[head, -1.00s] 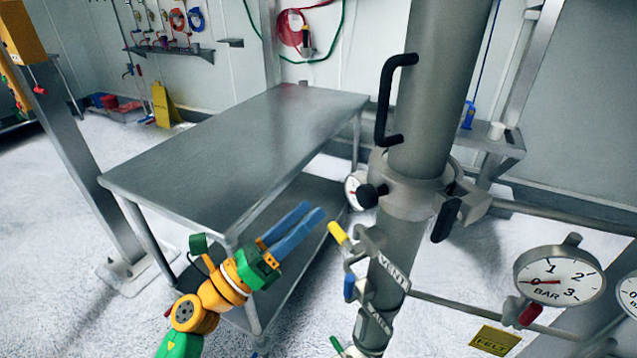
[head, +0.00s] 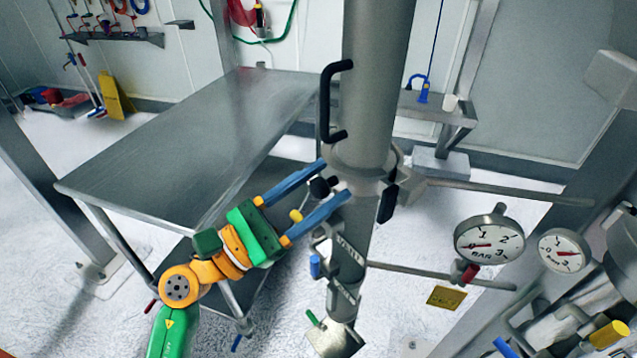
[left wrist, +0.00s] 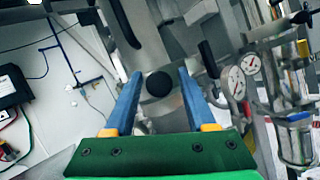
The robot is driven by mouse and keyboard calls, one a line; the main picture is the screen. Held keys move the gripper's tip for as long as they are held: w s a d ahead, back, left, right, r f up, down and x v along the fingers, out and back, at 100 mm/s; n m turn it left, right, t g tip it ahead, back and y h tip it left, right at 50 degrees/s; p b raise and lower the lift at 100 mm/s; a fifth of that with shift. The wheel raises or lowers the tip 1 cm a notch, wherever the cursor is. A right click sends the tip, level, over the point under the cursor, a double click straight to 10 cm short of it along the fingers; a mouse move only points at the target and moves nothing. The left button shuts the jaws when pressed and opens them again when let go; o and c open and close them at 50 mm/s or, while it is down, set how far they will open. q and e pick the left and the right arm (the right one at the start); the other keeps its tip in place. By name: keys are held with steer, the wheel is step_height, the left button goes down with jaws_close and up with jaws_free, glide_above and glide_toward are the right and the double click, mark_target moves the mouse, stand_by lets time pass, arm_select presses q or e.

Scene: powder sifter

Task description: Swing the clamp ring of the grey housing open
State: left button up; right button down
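The grey housing (head: 378,75) is a tall upright cylinder with a black bar handle (head: 326,100) on its left side. The clamp ring (head: 362,182) sits around it below the handle, partly hidden by my fingers. A round black knob (head: 320,187) sticks out of the ring's front; it also shows in the left wrist view (left wrist: 158,84). My left gripper (head: 334,180) is open, with its two blue fingers on either side of the knob. In the left wrist view, gaps show between knob and fingers. The ring looks closed around the housing. My right gripper is out of view.
A steel table (head: 190,140) stands behind to the left. Below the ring are a blue-tipped valve (head: 314,266) and pipework. Two pressure gauges (head: 489,240) (head: 564,251) are at the right. A black handle (head: 388,203) hangs on the ring's right side.

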arm_select(q)
jaws_close()
stand_by(1.2)
